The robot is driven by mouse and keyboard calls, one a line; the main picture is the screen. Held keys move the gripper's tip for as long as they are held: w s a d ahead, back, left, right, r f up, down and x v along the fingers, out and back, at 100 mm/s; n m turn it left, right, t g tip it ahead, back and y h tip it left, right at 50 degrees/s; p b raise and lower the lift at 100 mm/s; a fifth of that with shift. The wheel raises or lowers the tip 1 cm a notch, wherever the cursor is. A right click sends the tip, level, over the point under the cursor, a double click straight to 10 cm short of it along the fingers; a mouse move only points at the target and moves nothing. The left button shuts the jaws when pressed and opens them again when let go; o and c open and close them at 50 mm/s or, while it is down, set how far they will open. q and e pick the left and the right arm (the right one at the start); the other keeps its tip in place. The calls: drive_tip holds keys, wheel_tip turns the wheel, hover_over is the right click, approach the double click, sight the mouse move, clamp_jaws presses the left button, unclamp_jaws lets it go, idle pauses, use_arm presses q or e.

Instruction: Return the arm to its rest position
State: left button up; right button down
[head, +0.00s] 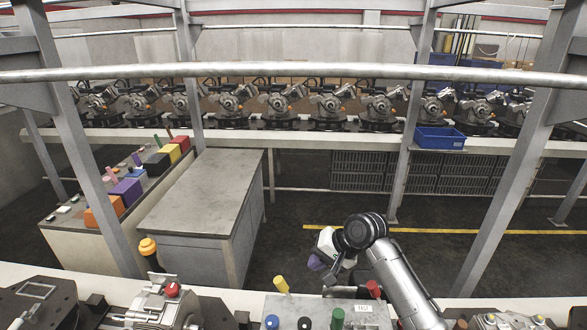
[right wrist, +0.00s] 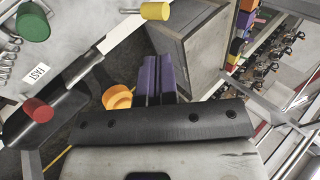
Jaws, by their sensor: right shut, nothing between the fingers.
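My right arm comes in from the lower right of the head view and bends at a dark joint. Its gripper (head: 317,263) hangs over the dark floor behind the front ledge, partly hidden by the arm. In the right wrist view its purple fingers (right wrist: 157,78) are together with nothing between them. The gripper is shut and empty, apart from the controls. My left gripper is in neither view.
A control panel with a yellow knob (head: 281,284), a red knob (head: 373,289) and a green knob (head: 337,318) lies close below the arm. An orange beacon (head: 148,247) stands left. Behind are a grey cabinet (head: 205,185), frame posts and a blue bin (head: 440,138).

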drive_tip(key=s+d+r+n+t+h, duration=0.25)
drive_tip(key=r+n+t, duration=0.2)
drive_tip(key=r, duration=0.35)
drive_tip(key=s+d+r+n+t+h, duration=0.1)
drive_tip(key=s+d+r+n+t, duration=0.15)
drive_tip(key=r+n+t, duration=0.35)
drive_tip(key=s+d+f+m+g+h, duration=0.1)
drive_tip(key=s+d+f+g, duration=0.2)
drive_tip(key=s+f, duration=0.8)
drive_tip(key=s+d+f+m+g+h+p, duration=0.1)
drive_tip(key=s+d+f+m+g, duration=0.1)
drive_tip(key=s+f, duration=1)
drive_tip(key=s+d+f+m+g+h+p, duration=0.1)
drive_tip(key=s+d+f+g, duration=0.3)
drive_tip(key=s+f, duration=0.8)
drive_tip(key=s+m, duration=0.1)
drive_tip(key=s, duration=0.5)
drive_tip(key=shift+s, duration=0.35)
drive_tip(key=shift+f+m+g+h, duration=0.1)
drive_tip(key=shift+m+g+h, duration=0.15)
